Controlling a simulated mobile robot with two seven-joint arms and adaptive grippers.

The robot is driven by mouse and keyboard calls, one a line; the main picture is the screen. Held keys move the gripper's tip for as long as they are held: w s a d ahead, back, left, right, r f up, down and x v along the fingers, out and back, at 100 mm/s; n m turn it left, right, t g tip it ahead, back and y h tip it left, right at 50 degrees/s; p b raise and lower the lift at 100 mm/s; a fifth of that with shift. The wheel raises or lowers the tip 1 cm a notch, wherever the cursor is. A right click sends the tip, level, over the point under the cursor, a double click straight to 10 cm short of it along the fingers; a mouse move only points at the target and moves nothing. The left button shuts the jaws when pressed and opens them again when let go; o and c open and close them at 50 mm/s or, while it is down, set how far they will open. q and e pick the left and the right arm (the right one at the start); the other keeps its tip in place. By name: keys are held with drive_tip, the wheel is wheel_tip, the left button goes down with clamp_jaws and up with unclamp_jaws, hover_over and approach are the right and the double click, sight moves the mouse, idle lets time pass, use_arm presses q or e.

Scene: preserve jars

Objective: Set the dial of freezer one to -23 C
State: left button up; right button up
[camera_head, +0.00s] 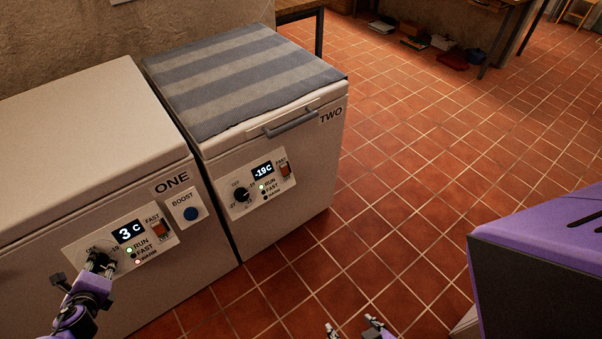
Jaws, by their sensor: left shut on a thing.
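Freezer one (90,105) is a white chest freezer at the left, marked ONE. Its control panel (75,240) has a display (129,231) reading 3 C. The dial of freezer one (103,257) is at the panel's left end, largely hidden by my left gripper (101,266), which is shut on it. The green RUN light is lit, and the WARM light looks lit. My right gripper (353,325) is at the bottom edge over the floor, fingers apart and empty.
The tiled floor (430,150) to the right is largely clear.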

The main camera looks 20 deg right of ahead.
use_arm(q)
drive_tip(key=shift+s+d+f, duration=0.1)
drive_tip(key=shift+s+f, duration=0.15)
drive_tip(key=shift+f, duration=0.1)
drive_tip(key=o, duration=1.1)
drive_tip(key=shift+w+r, duration=0.1)
drive_tip(key=shift+w, duration=0.05)
use_arm(e)
drive_tip(key=shift+w, duration=0.15)
use_arm(q)
drive_tip(key=shift+r, duration=0.2)
drive_tip(key=a+v, duration=0.1)
drive_tip(key=v, duration=1)
drive_tip(key=shift+s+d+r, duration=0.2)
drive_tip(key=shift+s+d, duration=0.2)
drive_tip(key=shift+d, duration=0.05)
use_arm(e)
drive_tip(key=shift+w+a+r, duration=0.1)
drive_tip(key=shift+w+r, duration=0.05)
drive_tip(key=shift+w, duration=0.3)
drive_tip(key=shift+w+a+r, duration=0.1)
drive_tip(key=shift+w+r, duration=0.05)
drive_tip(key=shift+w, duration=0.3)
drive_tip(key=shift+s+f, duration=0.1)
